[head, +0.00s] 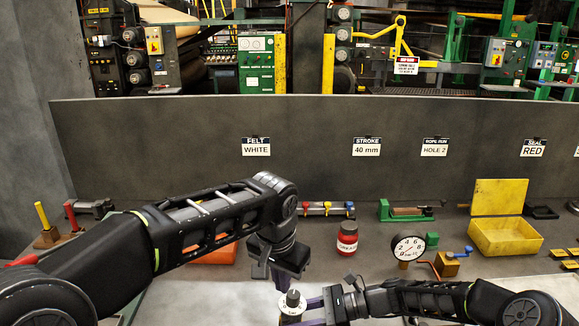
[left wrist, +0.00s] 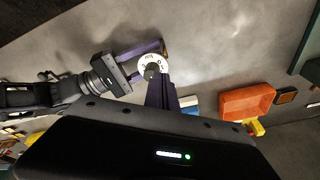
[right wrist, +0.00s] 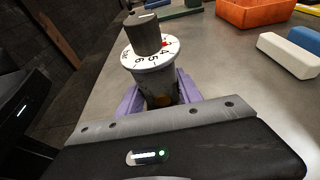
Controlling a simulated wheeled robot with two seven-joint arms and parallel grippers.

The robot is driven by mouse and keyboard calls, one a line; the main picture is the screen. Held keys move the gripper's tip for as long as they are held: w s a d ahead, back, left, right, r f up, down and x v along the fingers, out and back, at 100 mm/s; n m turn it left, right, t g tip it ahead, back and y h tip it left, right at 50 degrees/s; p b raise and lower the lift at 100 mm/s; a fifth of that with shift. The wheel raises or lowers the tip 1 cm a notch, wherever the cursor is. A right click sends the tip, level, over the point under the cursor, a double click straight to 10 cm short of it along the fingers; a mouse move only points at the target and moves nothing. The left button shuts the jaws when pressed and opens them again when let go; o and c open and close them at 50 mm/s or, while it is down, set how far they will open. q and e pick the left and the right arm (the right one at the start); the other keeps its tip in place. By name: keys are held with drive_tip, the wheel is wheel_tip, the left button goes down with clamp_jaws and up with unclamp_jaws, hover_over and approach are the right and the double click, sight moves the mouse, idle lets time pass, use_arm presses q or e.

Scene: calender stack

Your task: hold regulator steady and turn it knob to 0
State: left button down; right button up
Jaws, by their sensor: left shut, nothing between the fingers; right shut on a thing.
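The regulator (head: 291,311) is a small grey cylinder with a white numbered dial and a dark grey knob (right wrist: 144,34) on top. It stands upright at the bottom middle of the head view. My right gripper (right wrist: 158,97) is shut around its body from the side, with purple fingers on both sides. In the right wrist view, 4, 5 and 6 face the camera, and a red mark shows at the dial's far right. My left gripper (left wrist: 157,82) is shut and empty; its fingers overlap the dial's edge in its wrist view. Whether they touch the knob is unclear.
A red jar (head: 347,238), a pressure gauge (head: 408,248) and an open yellow box (head: 505,237) stand behind on the bench. An orange bin (left wrist: 247,101) and blue and white blocks lie near. A grey panel with label cards closes the back.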

sight(293, 298)
use_arm(q)
drive_tip(key=shift+a+f, duration=0.15)
drive_tip(key=shift+f, duration=2.05)
drive_tip(key=shift+s+d, duration=0.1)
drive_tip(key=shift+d, duration=0.25)
drive_tip(key=shift+s+d, duration=0.2)
drive_tip(key=shift+d, duration=0.1)
drive_tip(key=shift+s+d, duration=0.15)
drive_tip(key=shift+d, duration=0.15)
drive_tip(key=shift+d, duration=0.25)
drive_tip(key=shift+s, duration=0.2)
drive_tip(key=shift+s+a, duration=0.1)
drive_tip(key=shift+s, duration=0.15)
